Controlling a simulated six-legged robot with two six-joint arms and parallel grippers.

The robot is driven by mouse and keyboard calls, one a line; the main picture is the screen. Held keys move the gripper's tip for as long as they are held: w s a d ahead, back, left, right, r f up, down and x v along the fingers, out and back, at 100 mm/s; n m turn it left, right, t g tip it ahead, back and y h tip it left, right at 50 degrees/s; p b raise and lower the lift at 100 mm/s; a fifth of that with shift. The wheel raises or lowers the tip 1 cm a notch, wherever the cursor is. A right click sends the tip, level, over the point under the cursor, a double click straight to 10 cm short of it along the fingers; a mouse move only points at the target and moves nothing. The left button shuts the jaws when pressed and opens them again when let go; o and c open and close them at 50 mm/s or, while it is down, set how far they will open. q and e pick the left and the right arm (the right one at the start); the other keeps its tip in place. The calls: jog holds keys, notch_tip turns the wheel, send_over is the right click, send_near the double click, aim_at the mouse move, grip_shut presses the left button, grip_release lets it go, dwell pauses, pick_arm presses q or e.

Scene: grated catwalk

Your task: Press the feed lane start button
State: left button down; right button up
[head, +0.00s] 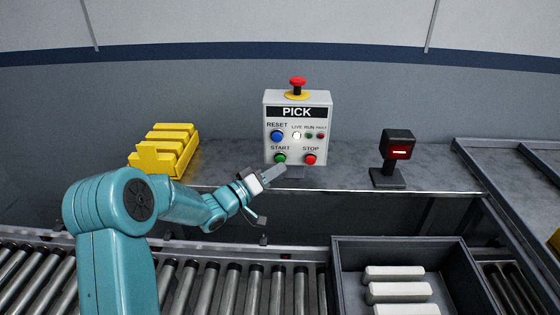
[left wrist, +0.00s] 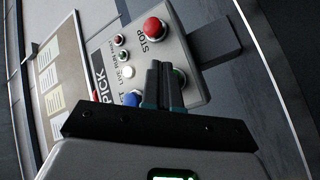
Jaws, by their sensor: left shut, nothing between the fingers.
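The control box (head: 297,128) labelled PICK stands upright on the grey shelf. Its green START button (head: 280,158) is at the lower left, beside the red STOP button (head: 310,159). The blue RESET button (head: 277,136) is above START. My left gripper (head: 283,169) is shut and empty, with its tips just below and in front of START; contact cannot be told. In the left wrist view the shut fingers (left wrist: 160,68) lie over the panel beside START (left wrist: 180,77), partly hiding it, with STOP (left wrist: 154,27) beyond. My right gripper is not in view.
A red emergency knob (head: 297,83) tops the box. Yellow bins (head: 165,150) stand left on the shelf (head: 345,178), and a black scanner (head: 397,150) stands right. Below are a roller conveyor (head: 205,285) and a dark tote (head: 343,270) holding white boxes (head: 400,291).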

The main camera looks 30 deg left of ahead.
pick_arm(q)
jog(key=shift+w, duration=0.1)
jog(key=shift+w+a, duration=0.25)
jog(key=shift+w, duration=0.05)
jog(key=shift+w+a, duration=0.4)
jog(key=shift+w, duration=0.25)
dwell(1.0)
jog(key=shift+s, duration=0.1)
jog(key=shift+s+d+b, duration=0.3)
jog(key=shift+s+d, duration=0.35)
jog(key=shift+s, duration=0.3)
jog(key=shift+s+d+b, duration=0.25)
jog(key=shift+s+d, duration=0.2)
jog(key=shift+s, duration=0.25)
jog(key=shift+s+d+b, duration=0.25)
jog(key=shift+s+d, duration=0.15)
jog(key=shift+s, duration=0.35)
jog(key=shift+s+d+b, duration=0.25)
jog(key=shift+s+d, duration=0.2)
jog(key=shift+s, duration=0.25)
